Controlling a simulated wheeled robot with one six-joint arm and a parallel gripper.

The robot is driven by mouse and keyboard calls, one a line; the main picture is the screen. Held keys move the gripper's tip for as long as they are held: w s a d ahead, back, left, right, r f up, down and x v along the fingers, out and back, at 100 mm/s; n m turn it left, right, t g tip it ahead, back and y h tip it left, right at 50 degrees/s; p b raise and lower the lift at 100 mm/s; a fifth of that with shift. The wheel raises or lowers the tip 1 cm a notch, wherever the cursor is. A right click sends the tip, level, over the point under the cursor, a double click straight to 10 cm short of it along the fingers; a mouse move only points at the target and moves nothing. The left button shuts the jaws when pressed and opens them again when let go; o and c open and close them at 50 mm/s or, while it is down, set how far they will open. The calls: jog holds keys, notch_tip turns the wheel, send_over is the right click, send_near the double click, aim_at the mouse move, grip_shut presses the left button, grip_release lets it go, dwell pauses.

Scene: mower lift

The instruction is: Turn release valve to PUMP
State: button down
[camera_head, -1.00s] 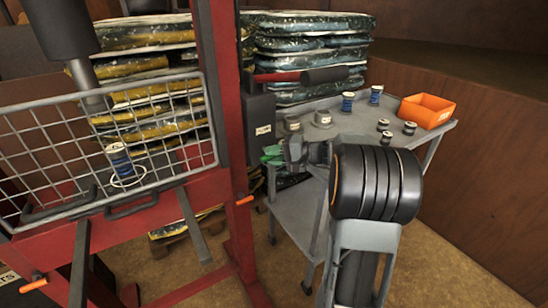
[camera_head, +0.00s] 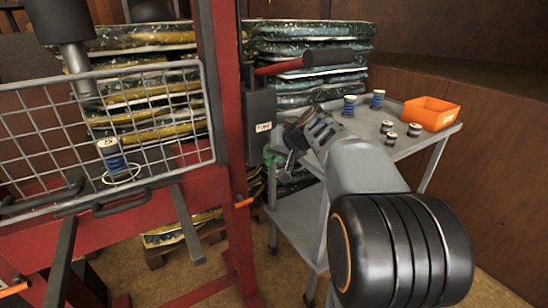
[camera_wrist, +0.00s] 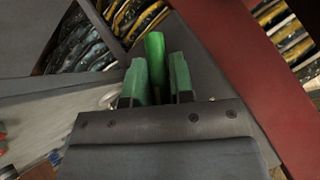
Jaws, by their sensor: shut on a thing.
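The release valve's green handle (camera_wrist: 154,52) stands between my gripper's green fingers (camera_wrist: 158,84) in the wrist view. My gripper is shut on it, one finger on each side. In the head view my gripper (camera_head: 278,154) is at the lower side of the dark pump block (camera_head: 260,105) on the red press frame. Only a little green shows there, and my wrist hides most of the handle. A small white label (camera_head: 263,127) on the block seems to read PUMP. I cannot tell the valve's exact setting.
A pump lever (camera_head: 325,57) with a black grip sticks out above my wrist. A grey cart (camera_head: 375,165) with small cans and an orange bin (camera_head: 431,113) stands right, close behind my arm. A wire guard (camera_head: 70,140) covers the press on the left.

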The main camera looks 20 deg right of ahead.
jog(key=n+h, duration=0.2)
jog(key=h, duration=0.2)
jog(key=shift+a, duration=0.15)
jog(key=shift+n+h, duration=0.3)
jog(key=shift+h, duration=0.2)
jog(key=c, duration=1)
grip_release()
jog(key=d+p+v, duration=0.1)
jog(key=p+v, duration=0.1)
jog(key=v, duration=1.1)
jog(key=shift+s+a, duration=0.45)
jog(key=shift+r, duration=0.15)
